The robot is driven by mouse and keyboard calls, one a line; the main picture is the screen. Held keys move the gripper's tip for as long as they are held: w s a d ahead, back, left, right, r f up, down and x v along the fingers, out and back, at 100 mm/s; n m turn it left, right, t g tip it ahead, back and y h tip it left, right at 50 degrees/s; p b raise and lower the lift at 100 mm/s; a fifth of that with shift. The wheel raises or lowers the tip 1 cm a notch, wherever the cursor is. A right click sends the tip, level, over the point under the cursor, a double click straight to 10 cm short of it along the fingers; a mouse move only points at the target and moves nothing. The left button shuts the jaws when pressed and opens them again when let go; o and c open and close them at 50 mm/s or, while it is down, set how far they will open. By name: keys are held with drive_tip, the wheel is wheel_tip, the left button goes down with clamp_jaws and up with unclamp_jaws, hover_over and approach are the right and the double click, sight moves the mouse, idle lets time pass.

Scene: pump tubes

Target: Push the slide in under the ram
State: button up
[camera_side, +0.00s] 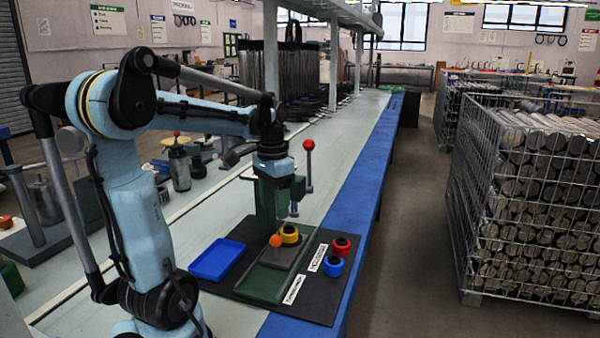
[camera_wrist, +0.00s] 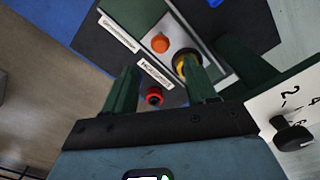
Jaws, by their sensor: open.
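The knob also shows in the wrist view (camera_wrist: 160,43). A black and yellow part (camera_side: 289,234) sits beside the knob, near the foot of the green press (camera_side: 265,205). The ram itself is not clearly visible. My gripper (camera_wrist: 160,67) is open, with its green fingers apart and nothing held. In the wrist view, the knob appears just beyond the fingertips and the yellow part by the right fingertip. In the side view, my fingers are hard to tell from the press.
A red part (camera_side: 341,246) and a blue part (camera_side: 333,266) stand right of the bed, near a white label (camera_side: 318,257). A blue tray (camera_side: 217,259) lies to the left. A red-balled lever (camera_side: 308,147) rises beside the press. The bed's front is clear.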

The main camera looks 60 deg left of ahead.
sight(272, 238)
drive_tip(key=shift+c, duration=0.2)
drive_tip(key=shift+s+f+t, duration=0.55)
drive_tip(key=shift+s+t, duration=1.7)
drive_tip(key=shift+t, duration=0.05)
drive_tip(key=shift+y, duration=0.4)
drive_tip(key=shift+d+x, duration=0.2)
drive_tip(key=shift+x, duration=2.75)
drive_tip(key=shift+d+x, duration=0.2)
drive_tip(key=shift+x, duration=2.8)
drive_tip(key=shift+c, duration=0.2)
clamp_jaws()
